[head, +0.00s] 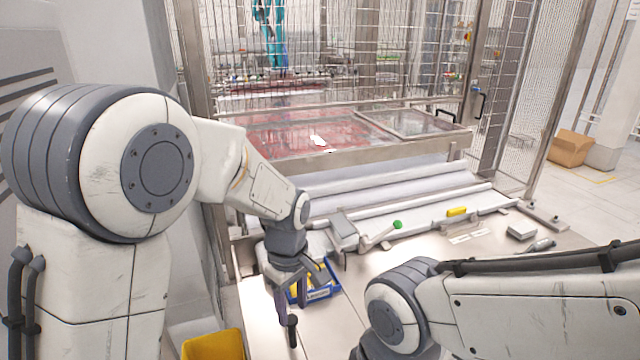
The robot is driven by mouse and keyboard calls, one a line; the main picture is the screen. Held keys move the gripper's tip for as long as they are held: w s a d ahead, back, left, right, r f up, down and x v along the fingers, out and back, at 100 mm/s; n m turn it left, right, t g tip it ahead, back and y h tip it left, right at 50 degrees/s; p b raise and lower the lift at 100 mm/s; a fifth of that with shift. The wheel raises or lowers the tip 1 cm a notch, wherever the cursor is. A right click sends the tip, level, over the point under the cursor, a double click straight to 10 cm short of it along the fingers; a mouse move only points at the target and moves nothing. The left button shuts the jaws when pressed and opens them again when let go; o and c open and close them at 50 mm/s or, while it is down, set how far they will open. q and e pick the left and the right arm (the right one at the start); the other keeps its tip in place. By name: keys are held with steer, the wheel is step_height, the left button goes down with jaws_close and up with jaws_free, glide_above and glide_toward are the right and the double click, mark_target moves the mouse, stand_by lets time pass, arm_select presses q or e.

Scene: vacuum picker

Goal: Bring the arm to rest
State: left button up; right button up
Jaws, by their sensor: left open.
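My left arm comes in from the left and reaches forward and down over the steel worktop. My left gripper (306,303) points downward and its dark fingers are apart. It is at a small blue bin (325,294) with yellow and dark items in it, and partly covers it. I cannot tell whether the fingers touch the bin. No held object shows between the fingers. My right arm crosses the lower right, bent at a grey joint; its gripper is out of view.
A yellow bin (213,345) stands at the bottom left. On the worktop are a green-knobbed lever (397,225), a yellow block (456,212) and a small grey box (521,232). A wire-mesh guard (330,60) closes off the back. The worktop's middle is mostly clear.

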arm_select(q)
steer(key=s+d+r+m, duration=0.1)
steer(key=s+r+m, duration=0.1)
steer(key=s+m, duration=0.7)
steer(key=s+d+r+m+h, duration=0.1)
steer(key=s+r+m, duration=0.1)
steer(key=s+m, duration=0.6)
steer(key=s, duration=0.4)
steer(key=shift+s+d+r+m, duration=0.2)
steer(key=shift+d+r+m, duration=0.1)
steer(key=shift+m, duration=0.1)
